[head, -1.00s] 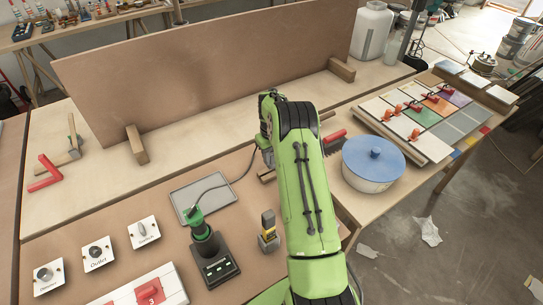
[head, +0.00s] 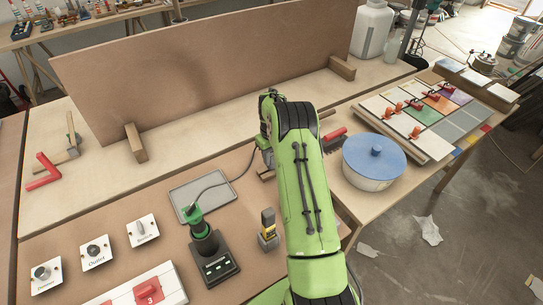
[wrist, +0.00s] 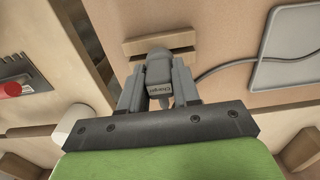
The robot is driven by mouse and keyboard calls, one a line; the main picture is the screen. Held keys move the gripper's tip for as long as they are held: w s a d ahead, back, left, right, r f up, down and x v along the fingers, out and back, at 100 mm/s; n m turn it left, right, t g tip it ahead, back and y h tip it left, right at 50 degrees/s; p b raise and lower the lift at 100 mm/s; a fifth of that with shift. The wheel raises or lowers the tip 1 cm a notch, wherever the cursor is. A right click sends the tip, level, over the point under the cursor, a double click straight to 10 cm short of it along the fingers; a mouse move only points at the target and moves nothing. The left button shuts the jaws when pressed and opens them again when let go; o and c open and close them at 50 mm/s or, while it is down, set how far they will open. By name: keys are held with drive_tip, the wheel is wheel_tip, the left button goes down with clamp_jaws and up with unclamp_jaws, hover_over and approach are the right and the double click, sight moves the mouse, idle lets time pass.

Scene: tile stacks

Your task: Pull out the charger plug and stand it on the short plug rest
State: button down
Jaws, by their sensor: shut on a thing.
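The grey charger plug (wrist: 158,65), with its label "Charger", is between the fingers of my gripper (wrist: 157,84) in the wrist view. The fingers are shut on its two sides. Its dark cable (wrist: 222,69) runs off to the right. In the head view my gripper (head: 266,152) is mostly hidden behind my green arm, and the cable (head: 236,179) runs from there across to a green-topped device. A short wooden piece with a slot or step (wrist: 160,43), perhaps the short plug rest, lies beyond the plug. I cannot tell whether they touch.
The green-topped device (head: 195,216) stands in a black base (head: 215,262).

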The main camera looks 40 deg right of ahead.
drive_tip(key=shift+f+b, duration=0.4)
drive_tip(key=shift+f, duration=0.25)
drive_tip(key=c, duration=0.7)
unclamp_jaws()
drive_tip(key=shift+r, duration=0.1)
drive_tip(key=shift+c, duration=0.2)
drive_tip(key=shift+r+p, duration=1.95)
drive_tip(key=shift+r, duration=1.1)
